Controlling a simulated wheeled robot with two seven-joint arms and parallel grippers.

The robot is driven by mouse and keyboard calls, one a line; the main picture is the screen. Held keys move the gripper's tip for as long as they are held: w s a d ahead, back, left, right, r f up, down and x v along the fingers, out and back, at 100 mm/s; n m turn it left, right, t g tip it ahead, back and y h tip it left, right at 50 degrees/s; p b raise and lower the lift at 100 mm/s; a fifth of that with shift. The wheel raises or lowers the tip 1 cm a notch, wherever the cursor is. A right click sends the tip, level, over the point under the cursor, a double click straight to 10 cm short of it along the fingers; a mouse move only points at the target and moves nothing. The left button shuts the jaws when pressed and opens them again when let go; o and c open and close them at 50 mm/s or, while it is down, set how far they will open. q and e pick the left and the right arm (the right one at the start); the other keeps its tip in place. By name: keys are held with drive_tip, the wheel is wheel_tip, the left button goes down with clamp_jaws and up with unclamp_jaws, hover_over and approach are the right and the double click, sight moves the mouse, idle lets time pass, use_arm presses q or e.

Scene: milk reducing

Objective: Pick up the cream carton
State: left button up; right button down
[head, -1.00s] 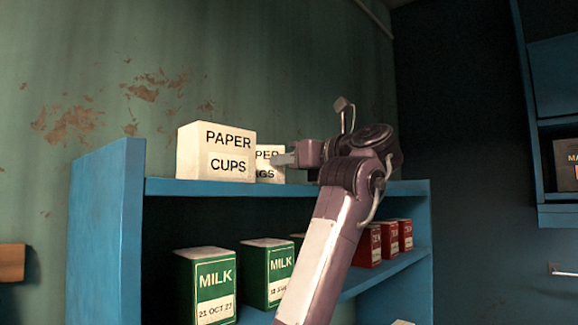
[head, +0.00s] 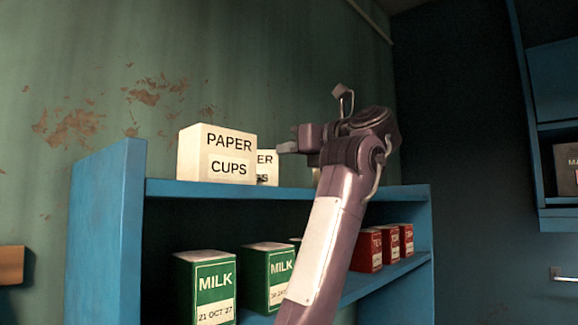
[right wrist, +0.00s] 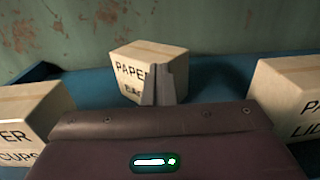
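Several small red cartons (head: 391,248) stand in a row on the lower shelf at the right in the head view. Their labels are too small to read, so I cannot tell for sure whether one is the cream carton. My right gripper (head: 287,147) is above the top shelf, to the right of the paper cups box. In the right wrist view its fingers (right wrist: 163,84) are together with nothing visible between them, in front of the paper bags box. My left gripper is not in view.
The paper cups box (head: 217,154) and paper bags box (right wrist: 148,60) stand on the blue top shelf (head: 290,190); a paper lids box (right wrist: 288,100) is at the right. Green milk cartons (head: 205,288) stand below. My right arm covers the shelf's middle.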

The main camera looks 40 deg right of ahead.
wheel_tip(320, 180, up, 7)
drive_tip(key=shift+f, duration=0.15)
drive_tip(key=c, duration=2.1)
unclamp_jaws()
drive_tip(key=o, duration=1.7)
drive_tip(key=shift+c, duration=0.2)
